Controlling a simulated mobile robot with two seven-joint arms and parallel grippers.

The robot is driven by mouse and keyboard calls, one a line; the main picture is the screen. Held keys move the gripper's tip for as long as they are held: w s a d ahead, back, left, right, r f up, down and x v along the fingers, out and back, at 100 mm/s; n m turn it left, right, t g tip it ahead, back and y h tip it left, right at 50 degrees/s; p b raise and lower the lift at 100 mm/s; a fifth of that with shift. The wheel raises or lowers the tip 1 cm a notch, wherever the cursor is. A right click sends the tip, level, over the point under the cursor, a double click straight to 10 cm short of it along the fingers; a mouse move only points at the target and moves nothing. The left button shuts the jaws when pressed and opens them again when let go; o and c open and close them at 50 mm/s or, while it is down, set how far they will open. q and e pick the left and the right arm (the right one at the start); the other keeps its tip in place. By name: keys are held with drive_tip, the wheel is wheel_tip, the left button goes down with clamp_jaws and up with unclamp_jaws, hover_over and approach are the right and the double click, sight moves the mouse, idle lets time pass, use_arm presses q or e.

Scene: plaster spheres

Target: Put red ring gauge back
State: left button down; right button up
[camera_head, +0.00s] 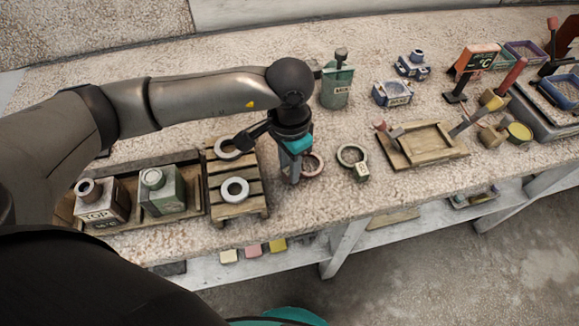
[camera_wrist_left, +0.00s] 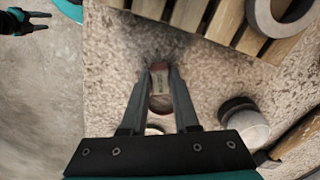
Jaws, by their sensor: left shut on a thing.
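The red ring gauge (camera_head: 321,165) is a reddish ring beside the slatted wooden stand, low over or on the speckled tabletop; I cannot tell which. My left gripper (camera_head: 291,176) is shut on it. In the left wrist view the left gripper (camera_wrist_left: 160,75) has its fingers on both sides of the gauge's reddish labelled block (camera_wrist_left: 160,88); the rest of the ring is mostly hidden. The stand (camera_head: 250,210) carries two pale grey rings, one at the back (camera_head: 219,154) and one in front (camera_head: 226,196). My right gripper (camera_wrist_left: 38,20) shows in the left wrist view, empty with fingers apart.
A tray (camera_head: 206,205) with two bottles stands left of the stand. A green bottle (camera_head: 336,90) stands behind; a wooden frame (camera_head: 430,155) lies further right. The table's front edge is close.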

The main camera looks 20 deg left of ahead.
use_arm(q)
drive_tip(key=shift+f, duration=0.3)
drive_tip(key=shift+f, duration=0.15)
drive_tip(key=c, duration=0.7)
unclamp_jaws()
drive_tip(key=shift+o, duration=0.2)
wheel_tip(320, 180, up, 12)
drive_tip(key=shift+r+p, duration=0.2)
drive_tip(key=shift+p, duration=0.25)
